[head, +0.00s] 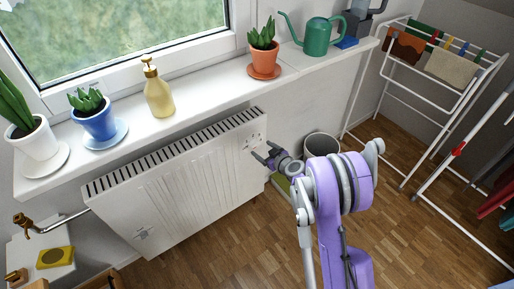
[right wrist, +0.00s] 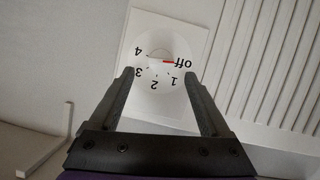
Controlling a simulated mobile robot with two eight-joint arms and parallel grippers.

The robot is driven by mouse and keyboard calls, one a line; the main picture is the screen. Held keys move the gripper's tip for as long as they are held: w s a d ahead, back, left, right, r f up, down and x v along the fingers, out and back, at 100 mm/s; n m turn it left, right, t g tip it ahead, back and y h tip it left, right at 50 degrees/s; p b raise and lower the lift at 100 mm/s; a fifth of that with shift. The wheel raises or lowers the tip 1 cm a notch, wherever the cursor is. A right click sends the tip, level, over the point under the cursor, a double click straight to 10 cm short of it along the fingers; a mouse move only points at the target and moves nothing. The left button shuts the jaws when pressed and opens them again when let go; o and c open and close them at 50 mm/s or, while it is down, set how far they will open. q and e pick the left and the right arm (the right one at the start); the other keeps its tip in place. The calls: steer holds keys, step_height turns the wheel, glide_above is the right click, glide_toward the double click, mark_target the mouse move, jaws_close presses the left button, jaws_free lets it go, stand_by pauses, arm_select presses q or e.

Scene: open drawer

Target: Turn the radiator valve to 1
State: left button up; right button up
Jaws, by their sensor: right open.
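The radiator valve shows in the right wrist view as a pale round knob (right wrist: 157,60) on a white plate (right wrist: 150,25) marked off, 1, 2, 3 and 4. Its red mark points at "off". In the head view the white plate (head: 254,138) is at the upper right end of the white radiator (head: 180,180). My right gripper (head: 262,151) is open in front of the plate; in the right wrist view its fingertips (right wrist: 158,73) stand to either side of the dial's lower part, with nothing between them gripped. Whether they touch the knob cannot be told. My left gripper is not in view.
The windowsill (head: 205,82) above the radiator holds potted plants, a yellow pump bottle (head: 158,92) and a green watering can (head: 316,38). A white bin (head: 321,144) stands right of the radiator, and a drying rack (head: 420,90) beyond. Wooden floor (head: 235,235) is clear before the radiator.

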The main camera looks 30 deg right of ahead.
mark_target(256, 144)
steer(key=x, duration=0.5)
steer(key=shift+a+b, duration=0.1)
steer(key=shift+b, duration=0.25)
jaws_close()
